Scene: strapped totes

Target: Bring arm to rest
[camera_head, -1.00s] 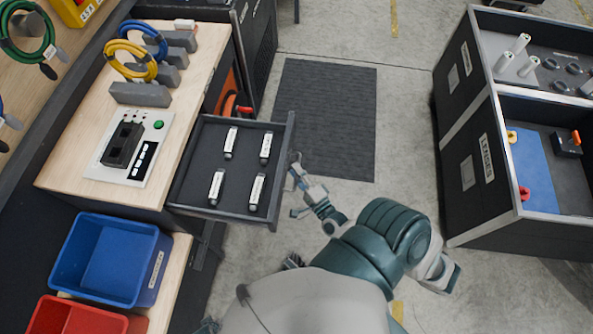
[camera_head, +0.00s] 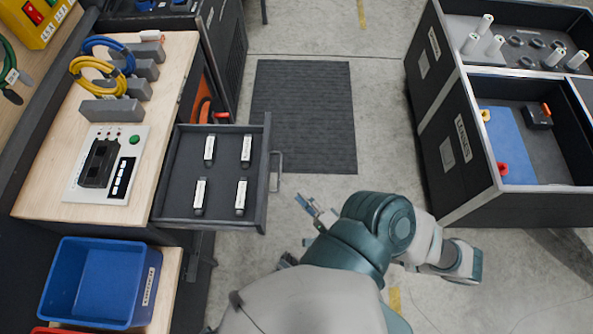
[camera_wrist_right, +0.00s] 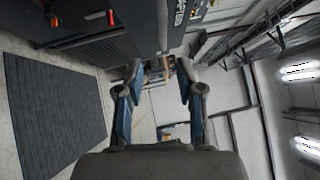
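My right arm rises from the bottom of the head view, its teal elbow bent to the right. My right gripper (camera_head: 314,208) is beyond the arm, partly hidden by it, over the floor to the right of the open drawer (camera_head: 262,190) and apart from it. In the right wrist view my right gripper (camera_wrist_right: 159,72) has its two blue-grey fingers spread, with nothing between them. My left gripper is not visible in either view.
Several labelled dark sticks lie in the drawer. The workbench (camera_head: 45,195) holds coiled cables and a device panel (camera_head: 128,165). A blue bin (camera_head: 60,285) stands below. A black tote (camera_head: 470,205) stands at the right. A dark mat (camera_head: 305,115) lies on clear floor.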

